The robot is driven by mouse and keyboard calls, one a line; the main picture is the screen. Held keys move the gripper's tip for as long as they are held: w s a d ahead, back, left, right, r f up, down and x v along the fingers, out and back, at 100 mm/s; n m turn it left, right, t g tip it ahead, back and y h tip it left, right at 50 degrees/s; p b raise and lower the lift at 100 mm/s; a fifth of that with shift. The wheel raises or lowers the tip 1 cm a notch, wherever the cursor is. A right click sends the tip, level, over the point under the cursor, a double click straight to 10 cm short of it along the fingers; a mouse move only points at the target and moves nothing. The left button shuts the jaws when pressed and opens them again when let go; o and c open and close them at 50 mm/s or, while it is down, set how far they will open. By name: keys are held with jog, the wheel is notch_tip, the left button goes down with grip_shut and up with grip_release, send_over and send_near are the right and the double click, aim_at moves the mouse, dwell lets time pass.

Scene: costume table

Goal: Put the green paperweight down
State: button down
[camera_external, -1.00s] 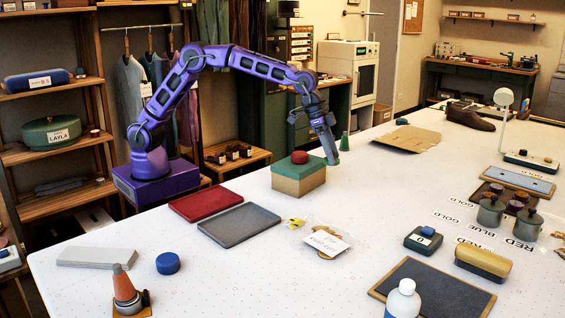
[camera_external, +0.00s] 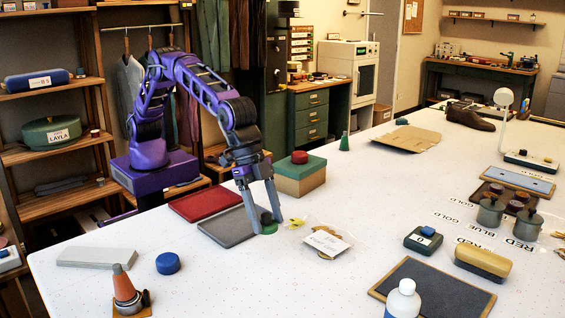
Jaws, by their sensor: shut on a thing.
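The green paperweight (camera_external: 269,228) is a small, dark green, rounded thing, partly hidden by the fingers. My gripper (camera_external: 267,224) points down and is shut on it, with one finger on each side. They are at the right end of the grey tray (camera_external: 222,228), near its edge. I cannot tell whether the paperweight touches the tray or the table.
A red tray (camera_external: 206,199) lies behind the grey one. A green-lidded box (camera_external: 299,178) with a red knob stands behind my gripper. A clear bag with a white label (camera_external: 326,242) lies close on the right. White table is bare in front.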

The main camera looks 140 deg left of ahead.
aim_at(272, 263)
notch_tip(272, 263, down, 8)
jog(key=shift+f, duration=0.2)
dwell(0.3)
jog(key=shift+f, duration=0.2)
jog(key=shift+c, duration=0.6)
grip_release()
jog(key=shift+r, duration=0.45)
jog(key=v, duration=1.1)
jog(key=shift+s+r, duration=0.15)
jog(key=shift+r, duration=0.1)
